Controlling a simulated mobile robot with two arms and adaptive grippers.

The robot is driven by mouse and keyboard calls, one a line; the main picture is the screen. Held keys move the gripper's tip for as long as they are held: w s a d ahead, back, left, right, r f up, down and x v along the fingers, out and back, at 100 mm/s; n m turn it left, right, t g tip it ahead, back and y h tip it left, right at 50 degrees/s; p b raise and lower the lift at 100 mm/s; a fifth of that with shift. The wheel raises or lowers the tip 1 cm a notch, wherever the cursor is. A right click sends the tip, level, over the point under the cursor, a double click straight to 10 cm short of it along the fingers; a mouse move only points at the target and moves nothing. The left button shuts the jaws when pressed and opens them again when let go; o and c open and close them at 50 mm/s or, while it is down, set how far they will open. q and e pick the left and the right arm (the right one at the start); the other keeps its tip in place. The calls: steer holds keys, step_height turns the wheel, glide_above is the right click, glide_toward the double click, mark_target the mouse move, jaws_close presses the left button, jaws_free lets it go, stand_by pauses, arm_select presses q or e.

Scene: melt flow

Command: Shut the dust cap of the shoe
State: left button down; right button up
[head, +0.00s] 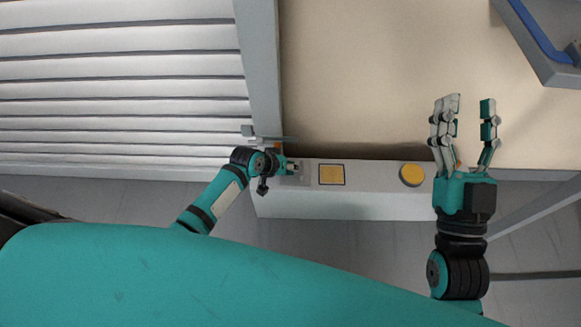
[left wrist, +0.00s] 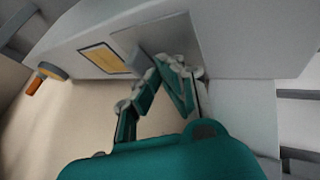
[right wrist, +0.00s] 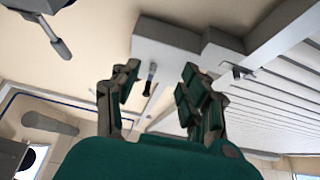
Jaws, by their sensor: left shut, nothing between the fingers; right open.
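My left gripper (head: 294,168) is at the left end of a pale ledge (head: 375,207). Its fingers are shut and empty in the left wrist view (left wrist: 158,74), with the tips close to a grey plate (left wrist: 160,38) and a small pale block (left wrist: 138,62) on the ledge face. I cannot tell whether these are the shoe and its dust cap, or whether the fingers touch them. My right gripper (head: 468,104) is open and empty, fingers pointing up in the head view, at the ledge's right end. It also shows open in the right wrist view (right wrist: 159,72).
The ledge carries a yellow square (head: 331,174) and a round yellow knob (head: 412,174). White slats (head: 120,75) lie left of a grey post (head: 259,70). A beige surface (head: 380,70) is open beyond the ledge. A grey frame with a blue tube (head: 540,35) is at top right.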

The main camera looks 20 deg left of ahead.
mark_target(308, 175)
arm_select(q)
steer(key=d+p, duration=0.1)
steer(key=d, duration=0.1)
steer(key=w+d, duration=0.1)
steer(key=d, duration=0.2)
steer(key=shift+w+r+p, duration=0.2)
steer(key=shift+p, duration=0.2)
steer(key=d, duration=0.2)
steer(key=w+d, duration=0.1)
steer(key=d, duration=0.3)
steer(key=shift+w+f, duration=0.15)
steer(key=shift+w, duration=0.2)
steer(key=shift+w+d, duration=0.1)
steer(key=shift+d, duration=0.35)
arm_select(e)
step_height(308, 175, down, 9)
steer(key=w+g+h, duration=0.2)
steer(key=g, duration=0.4)
steer(key=shift+d, duration=0.4)
arm_select(q)
steer(key=shift+a, duration=0.1)
arm_select(e)
steer(key=shift+f, duration=0.1)
